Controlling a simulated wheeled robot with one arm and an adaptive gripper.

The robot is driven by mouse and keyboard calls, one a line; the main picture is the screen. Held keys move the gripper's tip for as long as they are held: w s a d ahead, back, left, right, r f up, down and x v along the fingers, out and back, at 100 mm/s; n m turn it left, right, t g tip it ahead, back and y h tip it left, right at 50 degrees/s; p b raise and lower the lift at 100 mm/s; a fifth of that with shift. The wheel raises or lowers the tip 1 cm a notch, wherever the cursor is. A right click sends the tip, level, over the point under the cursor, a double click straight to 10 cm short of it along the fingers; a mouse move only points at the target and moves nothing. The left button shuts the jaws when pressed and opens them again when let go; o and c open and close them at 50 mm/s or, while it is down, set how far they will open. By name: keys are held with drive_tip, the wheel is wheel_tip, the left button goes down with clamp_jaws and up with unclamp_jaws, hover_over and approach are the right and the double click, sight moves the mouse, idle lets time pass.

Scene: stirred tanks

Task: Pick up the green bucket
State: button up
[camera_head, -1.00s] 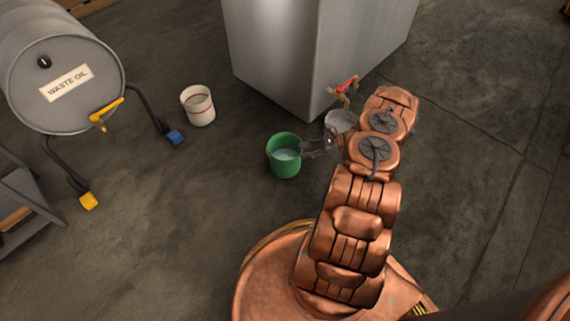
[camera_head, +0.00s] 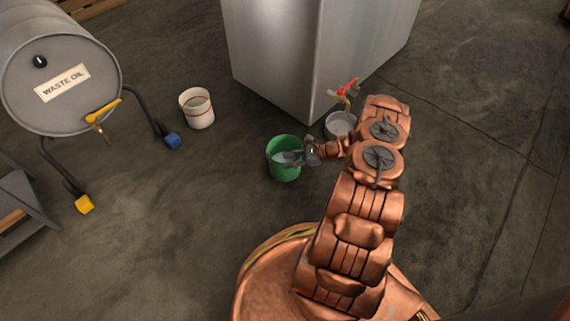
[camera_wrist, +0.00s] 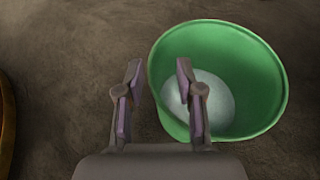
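The green bucket (camera_head: 271,165) stands upright on the floor with a pale, whitish content inside. It also shows in the wrist view (camera_wrist: 272,85), right of centre. My gripper (camera_head: 291,158) reaches in from the right over the bucket's right side. In the wrist view my gripper (camera_wrist: 159,72) is open, its fingers apart with nothing held. The right finger overlaps the bucket's opening and the left finger is outside, with the near rim between them. I cannot tell how deep the fingers sit or whether they touch the wall.
A grey bucket (camera_head: 341,125) stands under a red-handled tap (camera_head: 346,88) at the big metal tank (camera_head: 275,50), close to my wrist. A white bucket (camera_head: 198,108) stands to the left, near the waste oil drum (camera_head: 62,85). Floor (camera_head: 190,215) in front is clear.

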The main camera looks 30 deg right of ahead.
clamp_jaws()
idle(0.8)
